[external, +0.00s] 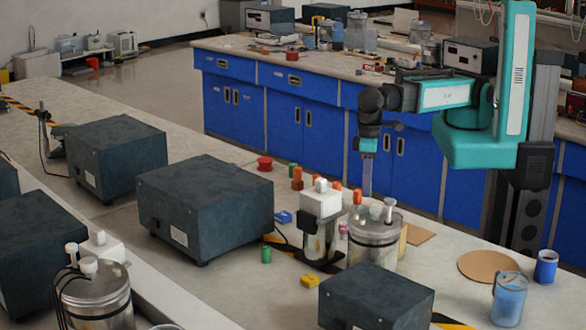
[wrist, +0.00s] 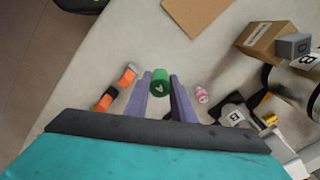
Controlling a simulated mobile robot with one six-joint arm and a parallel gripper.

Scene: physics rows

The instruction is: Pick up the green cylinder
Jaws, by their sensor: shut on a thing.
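The green cylinder (wrist: 160,76) shows in the wrist view between the tips of my gripper (wrist: 161,90), its round end with a dark mark facing the camera. My gripper's two purple-grey fingers are closed on its sides. In the external view my gripper (external: 367,187) points down over the far side of the near bench, behind the steel canister. The held cylinder is not clearly visible there, and I cannot tell whether it touches the bench. Two other green cylinders stand on the bench in the external view, one in front of the dark box (external: 266,255) and one behind it (external: 292,169).
An orange and black piece (wrist: 116,88) lies left of my fingers, and a pink cylinder (wrist: 202,95) lies right. A steel canister (external: 373,240) and a white device (external: 320,200) stand close by. A cardboard sheet (wrist: 196,14) lies on clear bench beyond.

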